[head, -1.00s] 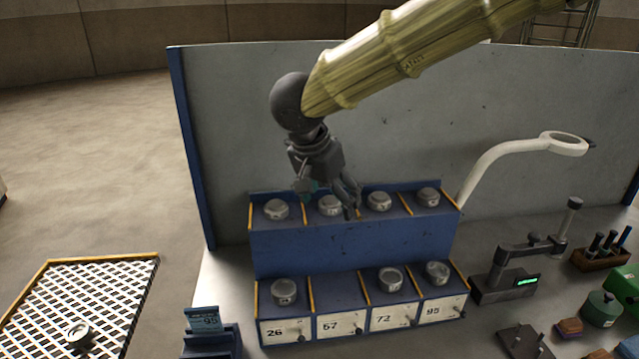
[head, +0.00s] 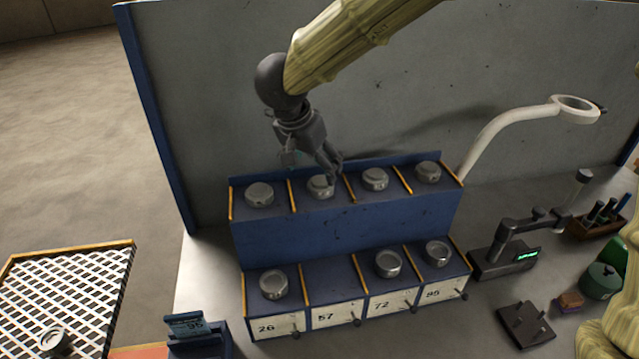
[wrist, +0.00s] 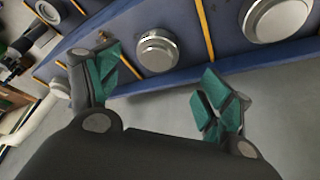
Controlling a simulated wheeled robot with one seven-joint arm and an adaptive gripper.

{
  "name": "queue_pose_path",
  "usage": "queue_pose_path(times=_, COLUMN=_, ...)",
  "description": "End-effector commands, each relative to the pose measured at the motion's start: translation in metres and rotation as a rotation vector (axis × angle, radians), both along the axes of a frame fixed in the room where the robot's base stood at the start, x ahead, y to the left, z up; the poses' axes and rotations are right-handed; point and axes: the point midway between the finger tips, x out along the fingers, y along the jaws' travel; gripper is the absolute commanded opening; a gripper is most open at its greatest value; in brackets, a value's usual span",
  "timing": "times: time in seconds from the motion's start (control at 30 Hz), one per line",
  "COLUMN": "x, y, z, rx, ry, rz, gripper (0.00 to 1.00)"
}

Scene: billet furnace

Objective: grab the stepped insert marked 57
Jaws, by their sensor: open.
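My gripper (head: 312,162) is open and empty, just above and behind the second grey metal insert from the left (head: 320,187) on the upper shelf. In the wrist view an insert (wrist: 157,51) lies in front of the gap between my green-padded fingers (wrist: 160,83), not touched as far as I can see. The mark 57 cannot be read on any insert. In the lower row, the compartment with the 57 label (head: 326,317) is empty on top. Other inserts stand on the upper shelf, such as the leftmost one (head: 259,195).
Lower inserts stand over labels 26 (head: 273,284), 72 (head: 388,263) and 95 (head: 437,253). A grey panel (head: 300,90) rises behind the blue rack. A white lamp arm (head: 500,128) stands right. A mesh tray (head: 75,290) with one round part is at left.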

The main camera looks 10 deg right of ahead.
Motion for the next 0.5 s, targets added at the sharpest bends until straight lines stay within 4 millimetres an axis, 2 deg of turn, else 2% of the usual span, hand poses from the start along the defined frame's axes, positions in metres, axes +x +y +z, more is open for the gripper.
queue_pose_path(times=0.5, x=0.012, y=-0.016, z=-0.045, rx=-0.002, ry=0.001, rz=-0.001, gripper=0.8)
